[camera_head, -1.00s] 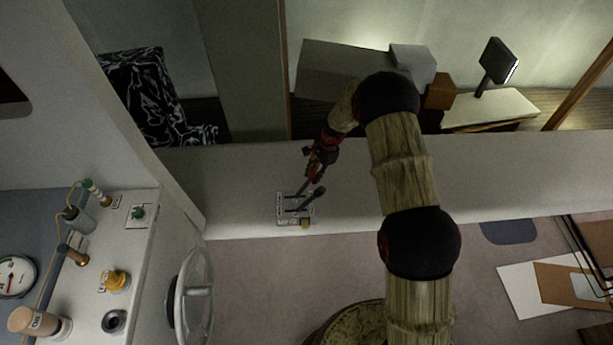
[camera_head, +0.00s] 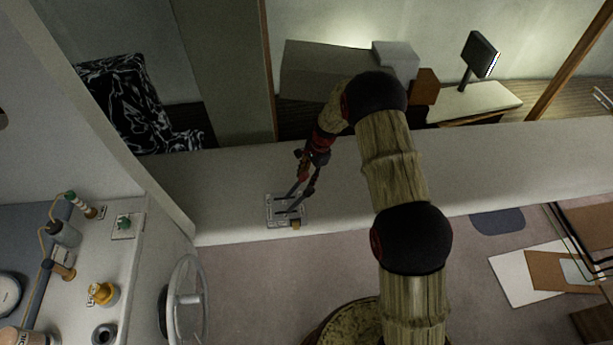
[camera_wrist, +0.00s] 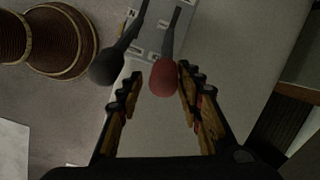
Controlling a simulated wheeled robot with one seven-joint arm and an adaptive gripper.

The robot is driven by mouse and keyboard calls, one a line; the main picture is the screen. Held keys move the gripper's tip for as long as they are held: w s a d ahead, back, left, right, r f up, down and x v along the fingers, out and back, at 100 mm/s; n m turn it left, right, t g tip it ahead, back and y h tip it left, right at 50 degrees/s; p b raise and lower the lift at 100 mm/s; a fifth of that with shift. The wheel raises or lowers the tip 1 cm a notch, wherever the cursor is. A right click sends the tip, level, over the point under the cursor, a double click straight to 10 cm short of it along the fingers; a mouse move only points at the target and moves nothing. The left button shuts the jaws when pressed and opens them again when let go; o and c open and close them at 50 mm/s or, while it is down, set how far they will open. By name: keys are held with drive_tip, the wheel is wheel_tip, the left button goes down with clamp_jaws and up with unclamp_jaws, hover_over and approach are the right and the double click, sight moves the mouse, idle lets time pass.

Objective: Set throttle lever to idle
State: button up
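The lever unit (camera_head: 272,211) is a pale plate with two levers on the long light ledge. In the wrist view, one lever ends in a red knob (camera_wrist: 164,78) and the other in a black knob (camera_wrist: 106,67). Small letters show on the plate (camera_wrist: 150,42), but I cannot read which lever is the throttle. My gripper (camera_wrist: 160,76) is open, with the red knob between its fingertips and a gap visible beside it. The black knob lies outside the left finger. In the head view my gripper (camera_head: 305,178) is at the lever tops, partly hiding them.
A steering wheel (camera_head: 187,298) stands left of the ledge's front edge. A side console (camera_head: 125,262) carries a green button, a yellow knob and bottles. The ledge (camera_head: 430,172) is clear to the right.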

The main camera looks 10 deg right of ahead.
drive_tip(key=shift+o, duration=0.2)
drive_tip(key=shift+w+a+r, duration=0.1)
drive_tip(key=shift+r, duration=0.1)
drive_tip(key=shift+r, duration=0.25)
drive_tip(key=v, duration=1.1)
